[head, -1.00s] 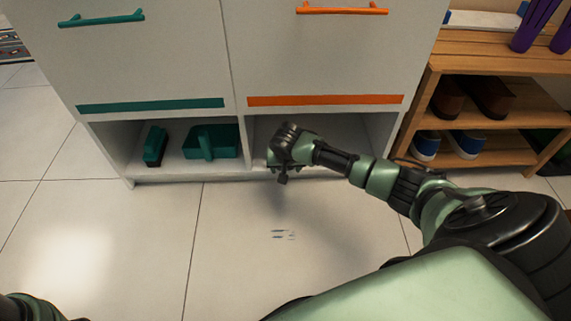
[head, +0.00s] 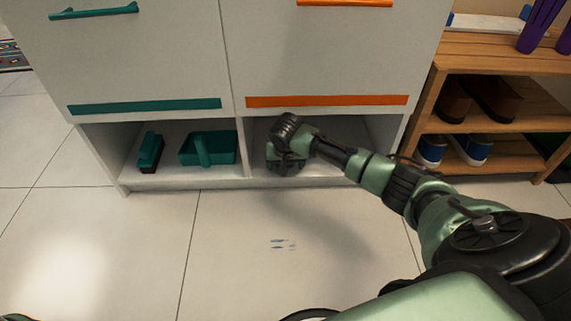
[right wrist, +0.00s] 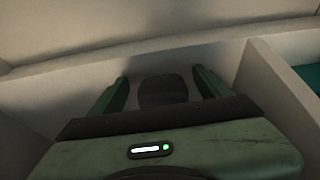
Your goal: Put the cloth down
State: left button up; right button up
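I cannot make out a cloth in either view. My right gripper (head: 283,162) is at the front of the lower right compartment (head: 350,135), under the orange-striped door. In the right wrist view its two green fingers (right wrist: 163,88) stand apart, with a dark rounded shape between them that I cannot identify for sure. The compartment's pale floor and divider show around the fingers. My left gripper is not in view.
The left compartment (head: 172,178) holds a teal brush (head: 150,151) and a teal dustpan (head: 208,149). A wooden rack (head: 500,67) with shoes stands at the right.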

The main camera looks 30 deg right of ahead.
dwell(0.3)
jog(key=p+v, duration=0.6)
jog(key=v, duration=0.1)
jog(key=shift+r, duration=0.3)
jog(key=shift+s, duration=0.1)
